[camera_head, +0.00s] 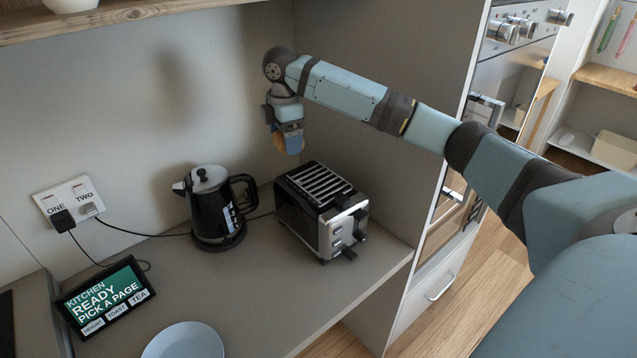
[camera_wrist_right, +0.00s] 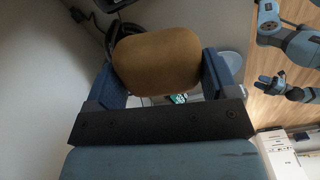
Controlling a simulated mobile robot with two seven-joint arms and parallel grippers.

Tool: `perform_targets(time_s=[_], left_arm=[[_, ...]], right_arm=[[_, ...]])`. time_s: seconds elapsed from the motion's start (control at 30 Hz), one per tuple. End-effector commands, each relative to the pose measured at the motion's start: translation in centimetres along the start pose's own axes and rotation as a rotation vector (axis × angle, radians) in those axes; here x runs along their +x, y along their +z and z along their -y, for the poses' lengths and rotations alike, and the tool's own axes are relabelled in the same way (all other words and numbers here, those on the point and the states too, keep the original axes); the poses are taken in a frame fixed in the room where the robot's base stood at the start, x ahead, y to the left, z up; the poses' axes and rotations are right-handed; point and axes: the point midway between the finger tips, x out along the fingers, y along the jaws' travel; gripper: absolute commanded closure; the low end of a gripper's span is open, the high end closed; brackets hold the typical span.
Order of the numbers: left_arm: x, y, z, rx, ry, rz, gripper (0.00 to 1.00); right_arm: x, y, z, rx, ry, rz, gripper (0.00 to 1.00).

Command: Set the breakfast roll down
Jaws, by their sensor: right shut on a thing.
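The breakfast roll (camera_wrist_right: 157,60) is golden brown and rounded. It fills the space between the two blue fingers of my right gripper (camera_wrist_right: 162,75) in the right wrist view. In the head view my right gripper (camera_head: 288,143) hangs above and behind the toaster, near the back wall. Only a small brown edge of the roll (camera_head: 279,144) shows there, clear of the counter. A pale blue plate (camera_head: 183,342) lies on the counter at the bottom edge, partly cut off. Part of my other arm shows small in the right wrist view; its jaws are too small to read.
The black and silver toaster (camera_head: 322,210) stands below my right gripper. A black kettle (camera_head: 212,208) is to its left. A tilted screen (camera_head: 106,298) and a socket (camera_head: 70,200) with cords are further left. The counter (camera_head: 270,300) is bare between toaster and plate.

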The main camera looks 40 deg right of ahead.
Motion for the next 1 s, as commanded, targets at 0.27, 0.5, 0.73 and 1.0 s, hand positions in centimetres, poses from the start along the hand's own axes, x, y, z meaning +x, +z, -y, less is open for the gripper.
perform_targets(time_s=[0.27,0.5,0.73,1.0], left_arm=[[-0.1,-0.2,0.0,0.000,0.000,0.000,0.57],[-0.3,-0.5,0.0,0.000,0.000,0.000,0.57],[-0.7,-1.1,0.0,0.001,0.000,0.000,0.57],[-1.1,-1.6,0.2,0.002,-0.006,-0.003,0.57]], right_arm=[[-4.9,7.7,-1.1,-0.175,0.000,0.001,0.34],[-2.9,8.8,-1.1,-0.210,-0.006,0.002,0.34],[3.3,8.8,-1.0,-0.207,-0.007,0.002,0.34],[9.1,8.7,-1.0,-0.207,-0.003,0.001,0.34]])
